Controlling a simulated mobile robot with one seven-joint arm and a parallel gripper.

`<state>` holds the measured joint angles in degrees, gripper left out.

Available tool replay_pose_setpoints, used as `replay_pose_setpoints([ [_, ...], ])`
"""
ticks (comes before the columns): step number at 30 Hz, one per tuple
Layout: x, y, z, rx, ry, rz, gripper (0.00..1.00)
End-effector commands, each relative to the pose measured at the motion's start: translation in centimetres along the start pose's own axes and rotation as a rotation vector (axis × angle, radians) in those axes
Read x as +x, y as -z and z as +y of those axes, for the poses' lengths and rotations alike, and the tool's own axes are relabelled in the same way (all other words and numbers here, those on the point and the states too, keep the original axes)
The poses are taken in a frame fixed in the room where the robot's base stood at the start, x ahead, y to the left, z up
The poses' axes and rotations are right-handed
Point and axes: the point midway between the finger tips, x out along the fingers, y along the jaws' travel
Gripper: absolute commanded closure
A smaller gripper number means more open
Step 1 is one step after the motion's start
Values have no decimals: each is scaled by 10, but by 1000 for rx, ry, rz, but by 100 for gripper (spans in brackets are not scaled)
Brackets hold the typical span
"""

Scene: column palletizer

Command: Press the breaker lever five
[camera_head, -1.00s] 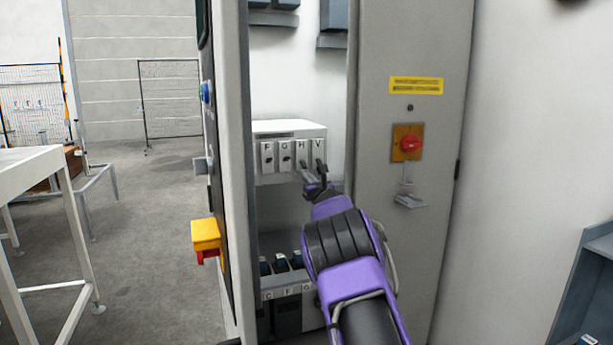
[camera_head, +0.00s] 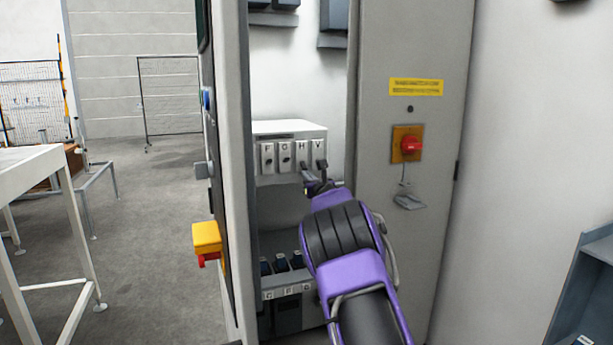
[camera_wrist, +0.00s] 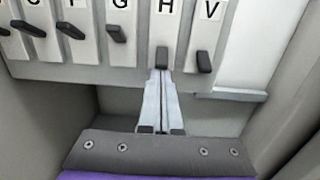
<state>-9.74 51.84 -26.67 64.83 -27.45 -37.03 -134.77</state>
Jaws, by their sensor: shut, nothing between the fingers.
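A row of breakers with dark levers is on a white block (camera_head: 290,130) inside the open cabinet. The labels F, G, H and V can be read in the head view; no five is readable. The H lever (camera_wrist: 162,58) and the V lever (camera_wrist: 205,62) sit lower in the wrist view than the G lever (camera_wrist: 117,34) and those to its left. My gripper (camera_wrist: 161,72) is shut and empty. Its fingertips are at the lower end of the H lever; whether they touch it I cannot tell. In the head view my gripper (camera_head: 313,186) is partly hidden by my wrist.
The cabinet's open door edge (camera_head: 240,200) is to the left and its grey front (camera_head: 390,260) to the right, leaving a narrow opening. A lower row of breakers (camera_head: 281,265) is below my gripper.

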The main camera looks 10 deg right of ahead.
Motion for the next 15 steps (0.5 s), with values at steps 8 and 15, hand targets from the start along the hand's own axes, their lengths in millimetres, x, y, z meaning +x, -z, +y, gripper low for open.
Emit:
replay_pose_setpoints([
  [8,-1,-4,0,-1,0,43,100],
  [15,-2,-7,0,-1,0,86,100],
])
